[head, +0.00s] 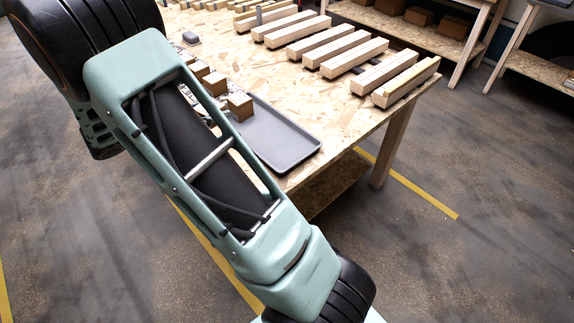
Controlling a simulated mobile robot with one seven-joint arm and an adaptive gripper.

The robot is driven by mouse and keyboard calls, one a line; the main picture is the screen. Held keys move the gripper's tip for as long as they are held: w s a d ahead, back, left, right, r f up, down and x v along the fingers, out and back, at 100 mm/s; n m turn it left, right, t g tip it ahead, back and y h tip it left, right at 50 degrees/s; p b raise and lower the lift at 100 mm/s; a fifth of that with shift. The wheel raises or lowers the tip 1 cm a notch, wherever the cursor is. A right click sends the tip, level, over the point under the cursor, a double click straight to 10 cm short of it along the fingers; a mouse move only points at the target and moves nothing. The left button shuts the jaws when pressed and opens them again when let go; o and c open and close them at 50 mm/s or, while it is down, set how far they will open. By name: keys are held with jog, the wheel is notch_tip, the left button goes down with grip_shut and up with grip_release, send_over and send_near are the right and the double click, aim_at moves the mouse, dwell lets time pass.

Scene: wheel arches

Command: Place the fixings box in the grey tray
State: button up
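The grey tray (290,149) lies flat on the chipboard workbench near its front edge. My arm hides its left part. Its visible right part is empty. A small brown box (240,106) shows at the tray's upper left corner, partly behind my arm; I cannot tell whether it is inside the tray or beside it. Two similar brown boxes (215,84) and (199,70) stand in a row farther back. I cannot tell which of them is the fixings box. My gripper is not in view; only arm links show, crossing the left and middle of the picture.
Several pale wooden beams (353,57) lie in rows along the back of the workbench (345,112). A small dark grey object (190,37) lies at the back left. Bare board is free right of the tray. Another bench with boxes (453,27) stands behind, across open floor.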

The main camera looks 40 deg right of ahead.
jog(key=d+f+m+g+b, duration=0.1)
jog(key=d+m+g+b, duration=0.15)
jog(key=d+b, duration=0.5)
jog(key=b, duration=0.5)
send_over(287, 150)
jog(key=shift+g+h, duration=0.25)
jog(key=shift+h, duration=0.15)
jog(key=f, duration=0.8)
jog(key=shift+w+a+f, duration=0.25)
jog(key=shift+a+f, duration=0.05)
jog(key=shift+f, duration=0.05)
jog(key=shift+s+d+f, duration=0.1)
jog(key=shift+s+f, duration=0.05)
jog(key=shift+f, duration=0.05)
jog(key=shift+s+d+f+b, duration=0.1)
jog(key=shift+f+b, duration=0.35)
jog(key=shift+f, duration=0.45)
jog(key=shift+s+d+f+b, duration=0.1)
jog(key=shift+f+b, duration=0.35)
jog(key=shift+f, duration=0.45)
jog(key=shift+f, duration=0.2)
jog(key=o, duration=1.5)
